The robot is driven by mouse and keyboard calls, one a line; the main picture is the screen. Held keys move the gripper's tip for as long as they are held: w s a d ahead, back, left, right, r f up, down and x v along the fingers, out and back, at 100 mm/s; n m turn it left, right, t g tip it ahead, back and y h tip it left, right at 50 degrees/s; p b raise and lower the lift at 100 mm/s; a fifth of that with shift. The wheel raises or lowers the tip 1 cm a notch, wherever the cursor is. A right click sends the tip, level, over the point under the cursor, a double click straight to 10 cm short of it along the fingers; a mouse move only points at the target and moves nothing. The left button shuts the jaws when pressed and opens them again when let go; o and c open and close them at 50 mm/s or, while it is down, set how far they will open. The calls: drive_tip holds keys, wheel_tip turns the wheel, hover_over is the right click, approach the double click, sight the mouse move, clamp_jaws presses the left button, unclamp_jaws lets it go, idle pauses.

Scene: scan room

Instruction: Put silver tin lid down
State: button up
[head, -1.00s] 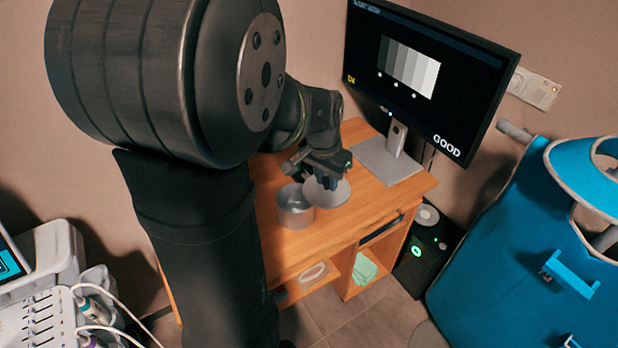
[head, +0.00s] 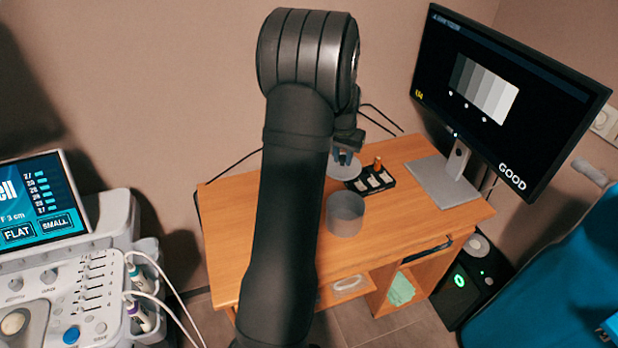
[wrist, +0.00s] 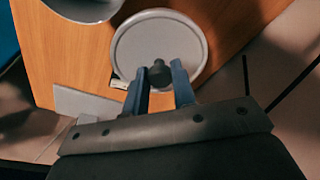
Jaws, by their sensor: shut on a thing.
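The silver tin lid (head: 343,170) is a round disc with a dark knob, behind the open tin in the head view. In the wrist view the lid (wrist: 158,35) lies flat-side-on over the wooden desk. My gripper (wrist: 160,82) is shut on the lid's knob, one blue finger on each side. In the head view my gripper (head: 343,157) is partly hidden by my arm. I cannot tell whether the lid touches the desk. The silver tin (head: 345,214) stands upright on the desk, apart from the lid.
A black tray (head: 371,181) with pale pieces and an orange-brown item sits right of the lid. The monitor (head: 505,95) on its grey stand fills the desk's right rear. The wooden desk (head: 400,225) is clear at the front right. An ultrasound console (head: 70,270) stands at left.

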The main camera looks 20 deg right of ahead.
drive_tip(key=w+a+f, duration=0.2)
drive_tip(key=w, duration=0.1)
drive_tip(key=w+a+f, duration=0.2)
drive_tip(key=w+f, duration=0.1)
drive_tip(key=w+a+f, duration=0.2)
drive_tip(key=w+a, duration=0.1)
drive_tip(key=w, duration=0.1)
drive_tip(key=shift+f, duration=2.15)
drive_tip(key=shift+f, duration=0.1)
drive_tip(key=o, duration=1)
drive_tip(key=r, duration=0.8)
drive_tip(key=s+a+r, duration=0.1)
drive_tip(key=r, duration=0.3)
drive_tip(key=shift+s+a, duration=0.1)
